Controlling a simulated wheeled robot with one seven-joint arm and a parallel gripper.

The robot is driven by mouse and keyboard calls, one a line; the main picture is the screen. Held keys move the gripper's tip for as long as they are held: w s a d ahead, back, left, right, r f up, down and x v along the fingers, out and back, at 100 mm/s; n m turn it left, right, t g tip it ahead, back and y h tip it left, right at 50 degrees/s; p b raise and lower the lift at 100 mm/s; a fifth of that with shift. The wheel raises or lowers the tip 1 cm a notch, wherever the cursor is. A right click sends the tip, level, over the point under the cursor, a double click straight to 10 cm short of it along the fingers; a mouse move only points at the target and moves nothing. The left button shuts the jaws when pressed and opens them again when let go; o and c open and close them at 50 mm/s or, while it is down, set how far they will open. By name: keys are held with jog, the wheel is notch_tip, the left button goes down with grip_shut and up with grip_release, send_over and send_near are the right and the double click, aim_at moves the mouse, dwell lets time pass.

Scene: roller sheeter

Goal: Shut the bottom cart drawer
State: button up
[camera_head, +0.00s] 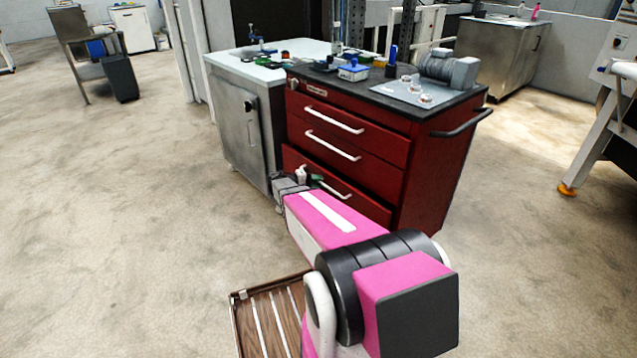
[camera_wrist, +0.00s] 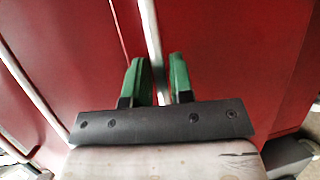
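The red tool cart (camera_head: 440,165) has three drawer fronts with white bar handles. The bottom drawer (camera_head: 368,205) appears to stand out a little from the cart body, its left edge jutting past the fronts above. Its handle (camera_head: 338,191) is partly behind my gripper. My gripper (camera_head: 308,177) is at the left part of this drawer front. In the wrist view my gripper (camera_wrist: 160,78) has its green fingers apart, with a white handle bar (camera_wrist: 152,40) running between them. A gap shows beside the bar, and contact cannot be told. My arm hides the drawer's lower area.
A grey cabinet (camera_head: 243,125) stands close against the cart's left side. Small parts and a grey motor (camera_head: 449,70) lie on top of the cart.

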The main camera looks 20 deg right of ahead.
aim_at(326, 177)
jog(key=shift+d, duration=0.35)
grip_shut()
jog(key=shift+w+d, duration=0.25)
jog(key=shift+d, duration=0.4)
jog(key=shift+w+d, duration=0.25)
jog(key=shift+d, duration=0.4)
jog(key=shift+w+d, duration=0.25)
jog(key=shift+d, duration=0.4)
grip_release()
jog(key=shift+d, duration=0.1)
jog(key=a+r, duration=0.2)
jog(key=a, duration=0.8)
jog(key=shift+w+a, duration=0.25)
jog(key=shift+a, duration=0.15)
